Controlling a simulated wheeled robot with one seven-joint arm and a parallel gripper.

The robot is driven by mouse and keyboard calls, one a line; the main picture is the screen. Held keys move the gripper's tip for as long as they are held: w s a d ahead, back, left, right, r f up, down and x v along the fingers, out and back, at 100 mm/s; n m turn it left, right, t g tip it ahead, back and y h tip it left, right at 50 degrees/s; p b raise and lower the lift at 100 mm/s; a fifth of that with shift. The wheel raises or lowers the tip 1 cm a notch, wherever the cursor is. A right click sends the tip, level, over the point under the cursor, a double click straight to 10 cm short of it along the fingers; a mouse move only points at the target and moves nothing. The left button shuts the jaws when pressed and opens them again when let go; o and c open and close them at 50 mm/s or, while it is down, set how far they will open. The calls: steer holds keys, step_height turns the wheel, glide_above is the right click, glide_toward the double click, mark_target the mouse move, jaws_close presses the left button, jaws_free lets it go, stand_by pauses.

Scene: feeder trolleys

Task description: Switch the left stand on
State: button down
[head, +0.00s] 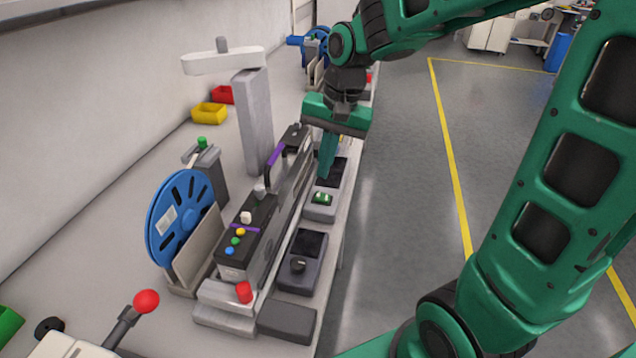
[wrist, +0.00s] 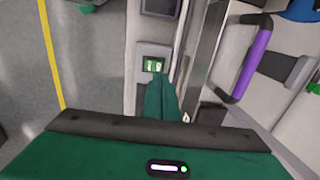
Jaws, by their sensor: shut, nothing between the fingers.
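A grey control box (head: 318,212) with a green rocker switch (head: 322,198) lies on the bench's right edge. The switch shows green with pale patches in the wrist view (wrist: 154,65). My gripper (head: 325,175) is shut and empty, pointing down at the switch from just behind it. In the wrist view its fingertips (wrist: 160,78) are right beside the switch. I cannot tell whether they touch it. A second dark box (head: 303,250) with a black knob (head: 298,265) sits nearer. Which stand is the left one is not clear from the pictures.
A feeder with a blue reel (head: 180,218), coloured buttons and a purple handle (head: 276,154) stands left of the boxes. A red-knobbed lever (head: 146,301) is at the front left. Yellow (head: 209,113) and red bins lie behind. The floor on the right is clear.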

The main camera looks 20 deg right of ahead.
mark_target(318, 194)
steer(key=shift+w+a+f, duration=0.1)
steer(key=shift+a+f, duration=0.05)
steer(key=shift+f, duration=0.8)
steer(key=shift+w+a+f, duration=0.1)
steer(key=shift+f, duration=0.8)
steer(key=shift+w+a+f, duration=0.1)
steer(key=shift+a+f, duration=0.05)
steer(key=shift+f, duration=0.8)
steer(key=shift+d, duration=0.1)
